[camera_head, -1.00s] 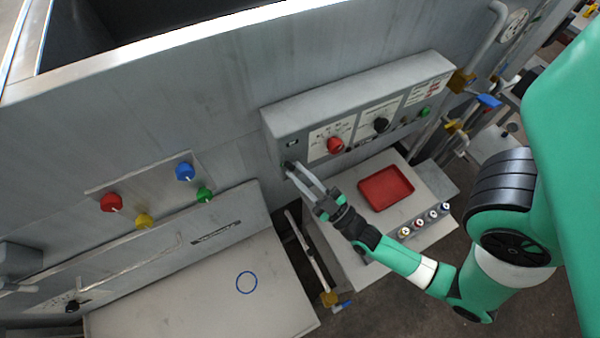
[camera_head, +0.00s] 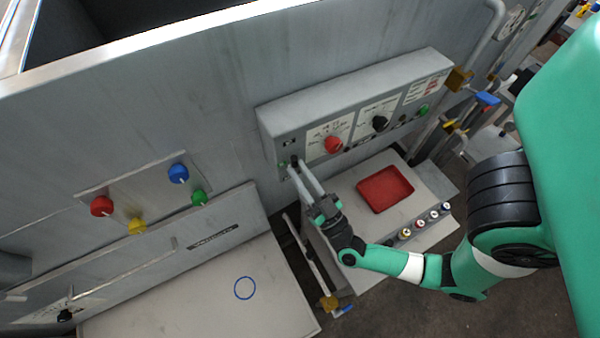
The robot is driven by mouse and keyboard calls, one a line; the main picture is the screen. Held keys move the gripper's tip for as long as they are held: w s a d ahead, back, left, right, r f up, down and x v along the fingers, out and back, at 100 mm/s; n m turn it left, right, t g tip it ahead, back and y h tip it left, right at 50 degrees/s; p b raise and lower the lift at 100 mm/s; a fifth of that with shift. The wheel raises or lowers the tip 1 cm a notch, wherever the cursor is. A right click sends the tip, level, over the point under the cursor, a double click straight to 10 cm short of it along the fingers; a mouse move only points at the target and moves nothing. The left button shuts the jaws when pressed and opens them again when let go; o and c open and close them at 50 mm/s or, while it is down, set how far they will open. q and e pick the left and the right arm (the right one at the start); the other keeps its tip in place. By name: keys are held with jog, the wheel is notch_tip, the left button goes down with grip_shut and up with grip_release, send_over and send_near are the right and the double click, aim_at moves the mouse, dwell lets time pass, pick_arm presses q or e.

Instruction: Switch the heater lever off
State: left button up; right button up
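The grey control panel (camera_head: 400,88) on the machine wall carries a red knob (camera_head: 333,144) and a black knob (camera_head: 379,123). At its left end, a small dark lever or knob (camera_head: 295,159) sits by my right fingertips; I cannot read whether it is the heater lever. A small green light (camera_head: 283,164) shows beside it. My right gripper (camera_head: 294,171) reaches up to it with its two long fingers a little apart. The tips partly cover that spot, and contact cannot be made out. My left gripper is not in view.
A red tray (camera_head: 385,189) and several small capped cylinders (camera_head: 421,224) are on the bench below the panel. Red, yellow, blue and green knobs are on the wall at left. A white table (camera_head: 200,295) with a blue ring is at lower left.

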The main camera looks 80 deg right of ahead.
jog(key=o, duration=0.4)
jog(key=shift+b+v, duration=1.15)
jog(key=shift+v, duration=4.65)
